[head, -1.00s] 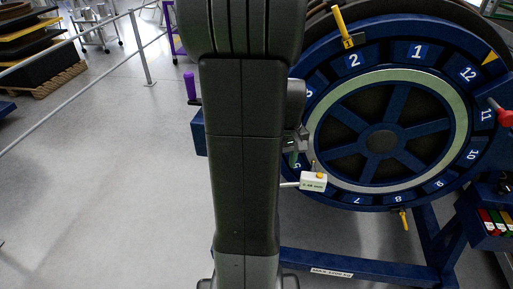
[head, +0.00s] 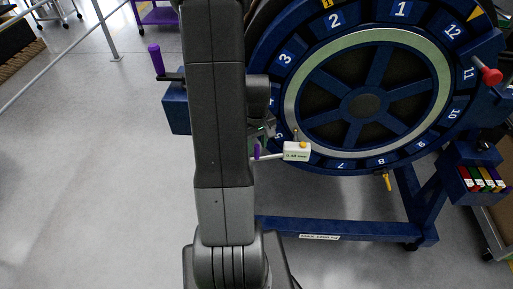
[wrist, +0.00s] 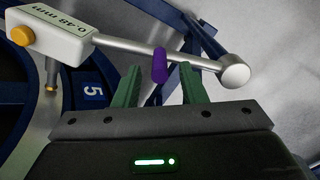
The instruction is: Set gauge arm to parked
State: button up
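The gauge arm is a silver rod with a white gauge box (head: 297,151) reading 0.48 mm, next to the lower left of the wheel's pale ring. In the wrist view the gauge box (wrist: 50,34) is at upper left, with a yellow button and a probe. The rod runs right to a round silver end (wrist: 233,72). A purple grip (wrist: 159,65) sits on the rod; it also shows in the head view (head: 256,152). My gripper (wrist: 160,70) is open, its green fingers apart on either side of the purple grip. My arm mostly hides the gripper in the head view.
The blue numbered wheel (head: 335,21) stands on a blue frame (head: 345,228). A purple-handled crank (head: 155,60) is at left, a red knob (head: 491,75) at right. A bin of coloured items (head: 480,180) hangs lower right. The left floor is clear.

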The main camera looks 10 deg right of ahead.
jog(key=shift+f, duration=1.25)
grip_shut()
